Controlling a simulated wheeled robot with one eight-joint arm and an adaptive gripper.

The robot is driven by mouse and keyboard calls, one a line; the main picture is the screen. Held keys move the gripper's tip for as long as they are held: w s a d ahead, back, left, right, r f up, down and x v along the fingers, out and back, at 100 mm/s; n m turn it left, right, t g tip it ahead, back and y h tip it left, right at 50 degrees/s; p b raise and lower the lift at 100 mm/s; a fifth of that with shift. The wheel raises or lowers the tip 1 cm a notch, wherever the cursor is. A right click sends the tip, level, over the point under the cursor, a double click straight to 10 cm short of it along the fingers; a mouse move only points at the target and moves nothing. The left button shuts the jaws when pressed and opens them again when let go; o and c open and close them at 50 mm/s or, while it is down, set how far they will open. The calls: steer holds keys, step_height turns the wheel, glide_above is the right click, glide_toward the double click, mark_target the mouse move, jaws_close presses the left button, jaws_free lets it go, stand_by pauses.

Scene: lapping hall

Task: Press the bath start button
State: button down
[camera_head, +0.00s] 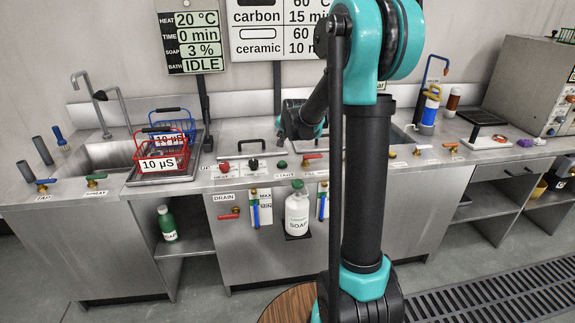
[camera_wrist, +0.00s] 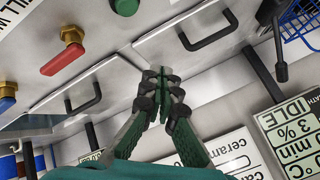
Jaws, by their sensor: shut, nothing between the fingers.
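The bath start button is a small dark green knob (camera_head: 282,164) on the front of the steel counter, above a label reading START. It has a black knob to its left and a red-handled valve to its right. In the wrist view the green button (camera_wrist: 126,5) is at the top edge, partly cut off. My gripper (camera_wrist: 160,78) is shut with its fingertips together and empty. In the head view my gripper (camera_head: 286,128) is above the counter behind the button, partly hidden by my arm. It is apart from the button.
A red knob (camera_head: 224,166) and black knob (camera_head: 253,164) sit left of the button. A red valve handle (camera_head: 312,157) is to its right. Black lid handles stand behind. A red basket (camera_head: 161,158) is further left. The bath display (camera_head: 204,65) reads IDLE.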

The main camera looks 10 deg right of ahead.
mark_target(283, 163)
steer(key=shift+w, duration=0.15)
steer(key=shift+f, duration=4.4)
steer(key=shift+f, duration=0.2)
steer(key=shift+f, duration=0.2)
steer(key=shift+f, duration=0.45)
steer(key=shift+r, duration=0.9)
